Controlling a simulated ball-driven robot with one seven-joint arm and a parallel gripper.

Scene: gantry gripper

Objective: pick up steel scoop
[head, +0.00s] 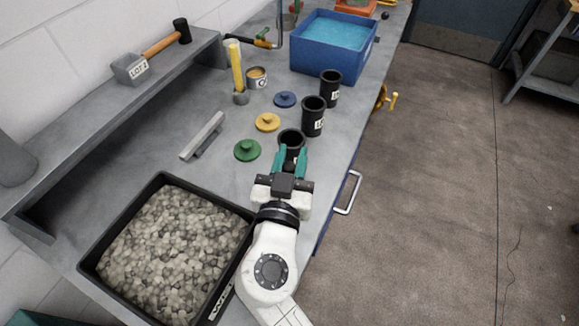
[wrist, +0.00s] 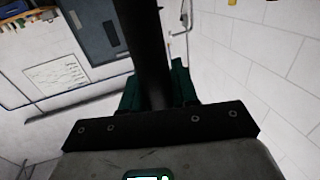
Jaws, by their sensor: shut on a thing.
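My gripper (head: 291,158) is at the front black canister (head: 291,137), its teal fingers either side of it. In the wrist view the fingers are shut on a dark, upright cylindrical thing (wrist: 146,50), which appears to be this canister. Whether it is lifted off the bench I cannot tell. No steel scoop is clearly recognisable. A grey piece with an upright yellow handle (head: 236,66) stands at the back of the bench, and a long grey metal piece (head: 203,135) lies left of the lids; I cannot tell whether either is the scoop.
Two more black canisters (head: 313,117) (head: 330,88) stand behind. Green (head: 247,150), yellow (head: 267,122) and blue (head: 285,99) lids lie to their left. A black tray (head: 92,254) of stones fills the near left. A blue water bin (head: 321,67) stands at the back. A hammer (head: 160,45) rests on the shelf.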

